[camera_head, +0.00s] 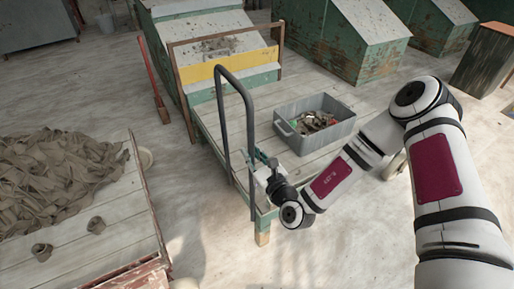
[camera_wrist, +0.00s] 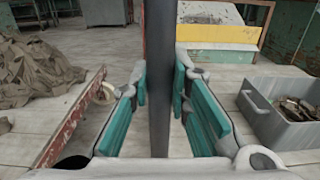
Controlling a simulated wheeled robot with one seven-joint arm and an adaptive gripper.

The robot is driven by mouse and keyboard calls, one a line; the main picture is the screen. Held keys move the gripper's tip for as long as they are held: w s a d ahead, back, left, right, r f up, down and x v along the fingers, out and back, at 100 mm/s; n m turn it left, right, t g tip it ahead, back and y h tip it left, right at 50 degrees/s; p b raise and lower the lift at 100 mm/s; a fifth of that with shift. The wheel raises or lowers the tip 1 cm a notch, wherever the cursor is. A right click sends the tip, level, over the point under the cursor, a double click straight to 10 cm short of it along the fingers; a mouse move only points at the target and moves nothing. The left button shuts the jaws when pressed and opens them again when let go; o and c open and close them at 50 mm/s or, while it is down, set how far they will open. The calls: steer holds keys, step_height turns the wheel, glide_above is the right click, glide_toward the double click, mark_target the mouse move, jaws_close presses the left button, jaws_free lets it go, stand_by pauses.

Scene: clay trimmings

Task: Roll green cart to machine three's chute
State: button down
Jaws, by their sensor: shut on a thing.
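The green cart (camera_head: 350,92) has a pale plank deck with worn green edges and a dark grey hoop handle (camera_head: 222,110) at its near left side. My gripper (camera_head: 260,165) is shut on the handle's right upright, low above the deck. In the wrist view the upright (camera_wrist: 160,60) stands between my green finger pads (camera_wrist: 160,95). A green machine (camera_head: 190,30) with a yellow-banded front (camera_head: 215,66) stands at the deck's far left end. I see no number on any machine, so I cannot tell which is three.
A grey bin (camera_head: 345,127) of scraps sits on the deck. A red-edged platform (camera_head: 120,235) heaped with grey-brown clay (camera_head: 55,175) is at the left. A red-handled tool (camera_head: 150,75) stands beside the machine. More green machines (camera_head: 345,40) are behind. Bare floor (camera_head: 330,250) lies in front.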

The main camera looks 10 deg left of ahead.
steer(key=shift+s+a, duration=0.65)
steer(key=shift+a, duration=0.15)
steer(key=s+a+p, duration=0.4)
steer(key=a+p, duration=0.1)
steer(key=a, duration=0.1)
steer(key=shift+s+a, duration=0.25)
steer(key=shift+s, duration=0.05)
steer(key=s+a+p, duration=0.4)
steer(key=a, duration=0.2)
steer(key=shift+s, duration=0.2)
stand_by(0.4)
steer(key=c, duration=0.8)
jaws_free()
steer(key=shift+d, duration=0.1)
